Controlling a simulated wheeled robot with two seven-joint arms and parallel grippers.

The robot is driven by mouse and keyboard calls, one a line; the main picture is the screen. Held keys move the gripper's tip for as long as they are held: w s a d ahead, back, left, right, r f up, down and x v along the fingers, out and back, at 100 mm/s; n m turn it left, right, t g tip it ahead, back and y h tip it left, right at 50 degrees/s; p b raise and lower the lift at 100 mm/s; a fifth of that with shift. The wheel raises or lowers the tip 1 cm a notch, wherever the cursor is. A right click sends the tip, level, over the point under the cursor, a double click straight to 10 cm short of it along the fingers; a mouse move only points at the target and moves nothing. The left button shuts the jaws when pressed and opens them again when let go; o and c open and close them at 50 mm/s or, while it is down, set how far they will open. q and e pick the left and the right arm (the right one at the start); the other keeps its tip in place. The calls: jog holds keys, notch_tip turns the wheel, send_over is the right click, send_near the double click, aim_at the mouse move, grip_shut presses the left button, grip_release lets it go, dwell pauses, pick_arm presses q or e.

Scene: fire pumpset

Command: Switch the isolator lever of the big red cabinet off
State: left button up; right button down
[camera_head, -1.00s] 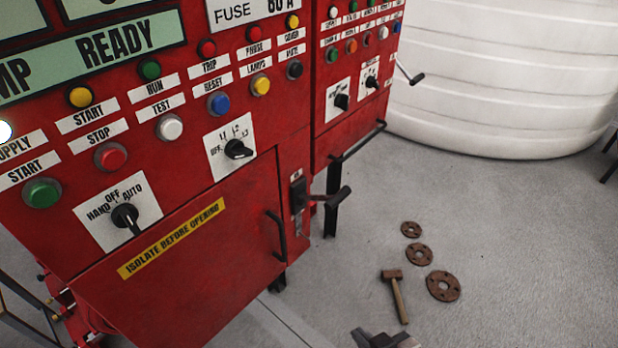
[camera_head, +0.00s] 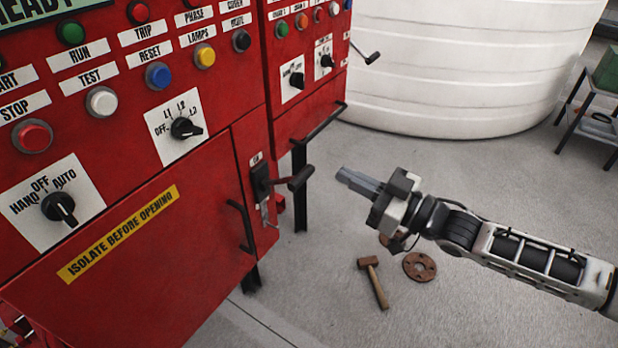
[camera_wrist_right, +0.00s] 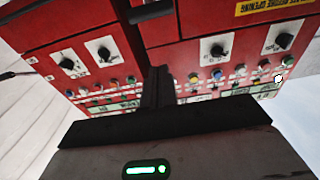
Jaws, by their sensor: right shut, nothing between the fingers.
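The big red cabinet (camera_head: 130,262) fills the left of the head view. Its isolator lever (camera_head: 294,180) sticks out to the right from a black switch block (camera_head: 261,183) on the cabinet's right side, with a dark grip at its end. My right gripper (camera_head: 342,176) is shut and empty, to the right of the lever and apart from it in the picture. Its fingers point left toward the cabinet. In the right wrist view the shut fingers (camera_wrist_right: 158,84) stand before the red panels. My left gripper is not in view.
A second red cabinet (camera_head: 300,116) stands behind, with its own side lever (camera_head: 366,54) and a black rail. A white tank (camera_head: 450,60) is at the back. A hammer (camera_head: 373,281) and a rusty flange (camera_head: 420,267) lie on the grey floor. A door handle (camera_head: 241,226) juts out near the isolator.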

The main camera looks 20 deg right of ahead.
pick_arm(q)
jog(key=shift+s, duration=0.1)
pick_arm(e)
jog(key=r+p, duration=0.1)
send_over(309, 173)
jog(key=a, duration=0.1)
jog(key=shift+s+r, duration=0.2)
jog(key=shift+s, duration=0.25)
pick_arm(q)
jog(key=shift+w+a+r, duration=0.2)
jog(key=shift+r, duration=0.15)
pick_arm(e)
jog(key=shift+s+d+f, duration=0.1)
jog(key=shift+s+f, duration=0.05)
jog(key=shift+f, duration=0.9)
jog(key=shift+s+d+f, duration=0.1)
jog(key=shift+s+f, duration=0.05)
jog(key=shift+f, duration=0.9)
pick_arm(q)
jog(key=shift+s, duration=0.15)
